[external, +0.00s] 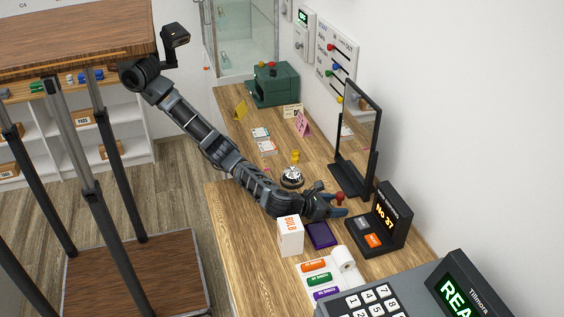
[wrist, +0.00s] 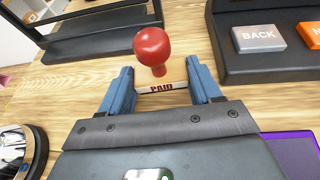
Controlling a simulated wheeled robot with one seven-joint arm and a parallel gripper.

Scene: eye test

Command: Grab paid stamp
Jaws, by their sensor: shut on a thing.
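The paid stamp (wrist: 153,47) has a round red knob handle and a pale base marked "PAID". In the wrist view it stands between the two blue fingers of my gripper (wrist: 161,92), which are shut on the sides of its base. In the external view my gripper (external: 338,206) is low over the wooden counter, and the stamp's red knob (external: 339,197) shows between its fingers. The underside of the stamp is hidden, so I cannot tell whether it touches the counter.
A display with "BACK" and orange buttons (external: 391,221) stands close on the right. A black-framed screen (external: 357,140) stands behind. A silver bell (external: 291,177), a purple ink pad (external: 320,235) and a white box (external: 290,236) are nearby. A register (external: 400,290) fills the front right.

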